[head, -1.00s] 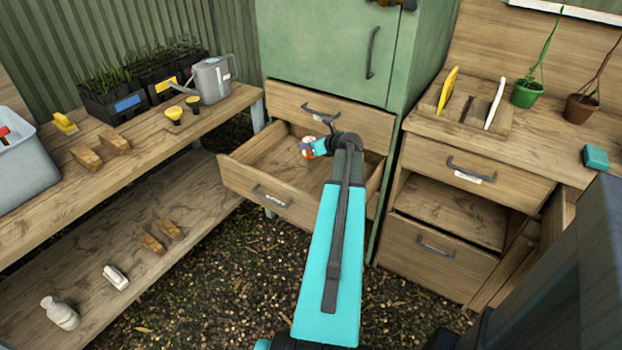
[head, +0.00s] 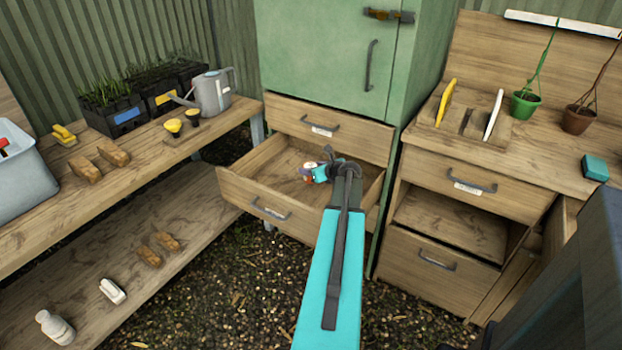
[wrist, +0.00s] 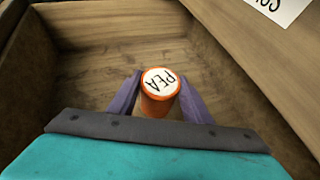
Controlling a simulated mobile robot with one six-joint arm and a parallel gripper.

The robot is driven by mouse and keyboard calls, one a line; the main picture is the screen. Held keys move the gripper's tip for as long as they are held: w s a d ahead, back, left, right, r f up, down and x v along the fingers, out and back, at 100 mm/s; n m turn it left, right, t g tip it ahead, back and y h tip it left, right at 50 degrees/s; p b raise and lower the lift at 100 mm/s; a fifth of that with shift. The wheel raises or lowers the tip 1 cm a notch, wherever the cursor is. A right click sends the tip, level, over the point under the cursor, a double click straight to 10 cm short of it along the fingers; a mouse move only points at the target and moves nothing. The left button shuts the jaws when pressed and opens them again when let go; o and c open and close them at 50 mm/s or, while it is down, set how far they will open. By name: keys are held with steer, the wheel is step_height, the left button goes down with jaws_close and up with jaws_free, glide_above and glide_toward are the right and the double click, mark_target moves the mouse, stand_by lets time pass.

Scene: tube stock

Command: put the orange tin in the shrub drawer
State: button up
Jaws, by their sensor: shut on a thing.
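The orange tin (wrist: 158,103) has a white lid lettered "PEA". My gripper (wrist: 160,98) is shut on it, with a purple finger on each side in the wrist view. In the head view my gripper (head: 307,171) is within the outline of an open wooden drawer (head: 225,188) under the green cabinet, and the tin is mostly hidden there. The drawer's floor shows bare around the tin. I cannot tell whether the tin touches the floor. The label on this drawer's front is too small to read.
A closed drawer (head: 290,117) is just above the open one. A bench (head: 225,122) with a watering can (head: 212,92) and planters stands at left. At right is a workbench (head: 480,150) with drawers and potted plants.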

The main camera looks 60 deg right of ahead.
steer(key=shift+f, duration=0.1)
steer(key=shift+f, duration=1.85)
steer(key=shift+f, duration=0.2)
steer(key=o, duration=1.2)
steer(key=shift+c, duration=0.2)
steer(key=shift+r, duration=0.15)
steer(key=shift+s+a+r, duration=0.1)
steer(key=v, duration=1.1)
steer(key=shift+s+a, duration=0.15)
steer(key=shift+s, duration=0.2)
steer(key=shift+r, duration=0.15)
steer(key=shift+r, duration=0.1)
